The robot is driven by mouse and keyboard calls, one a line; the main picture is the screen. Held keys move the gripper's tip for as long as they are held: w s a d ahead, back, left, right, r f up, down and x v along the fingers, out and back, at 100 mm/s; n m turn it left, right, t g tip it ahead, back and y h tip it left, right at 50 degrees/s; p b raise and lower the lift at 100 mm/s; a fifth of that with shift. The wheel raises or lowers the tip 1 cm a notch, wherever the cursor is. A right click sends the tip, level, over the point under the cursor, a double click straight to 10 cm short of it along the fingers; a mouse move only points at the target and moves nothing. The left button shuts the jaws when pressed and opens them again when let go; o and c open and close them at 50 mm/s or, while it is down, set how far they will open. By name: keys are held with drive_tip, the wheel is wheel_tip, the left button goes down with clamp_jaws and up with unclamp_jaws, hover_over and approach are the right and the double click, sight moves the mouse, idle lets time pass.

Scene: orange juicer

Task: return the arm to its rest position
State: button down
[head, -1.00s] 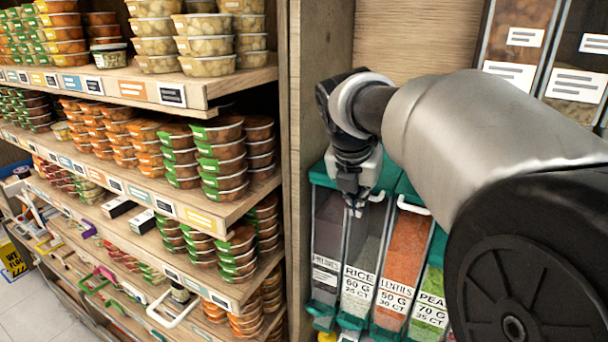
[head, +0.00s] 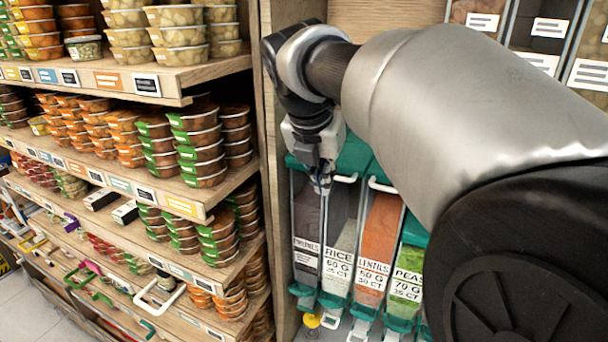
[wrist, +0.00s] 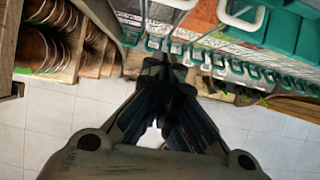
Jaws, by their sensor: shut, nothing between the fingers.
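My gripper (head: 322,180) hangs pointing down in front of the bulk dispensers in the head view. In the wrist view my gripper (wrist: 163,125) shows its dark fingers together, with nothing held. My arm reaches in from the right side of the head view, its wrist bent downward near the shelf's upright panel.
Teal-lidded dispensers of rice (head: 342,235), lentils (head: 378,240) and peas (head: 408,280) stand behind and below my gripper. Shelves with stacked food tubs (head: 200,150) fill the left, beyond a wooden upright (head: 268,130). Pale floor tiles (wrist: 60,130) lie open below.

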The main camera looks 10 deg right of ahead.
drive_tip(key=s+f+m+y+b, duration=0.1)
drive_tip(key=s+f+m+b, duration=0.7)
drive_tip(key=f, duration=0.6)
drive_tip(key=s+f+m+y+b, duration=0.1)
drive_tip(key=s+f+m+b, duration=0.8)
drive_tip(key=f, duration=0.5)
drive_tip(key=s+f+m+y+b, duration=0.1)
drive_tip(key=s+f+m+b, duration=0.8)
drive_tip(key=f+m+b, duration=0.3)
wheel_tip(320, 180, down, 3)
drive_tip(key=shift+a+f+t, duration=0.1)
drive_tip(key=shift+a+t, duration=0.2)
drive_tip(key=shift+a, duration=0.1)
drive_tip(key=shift+s, duration=0.1)
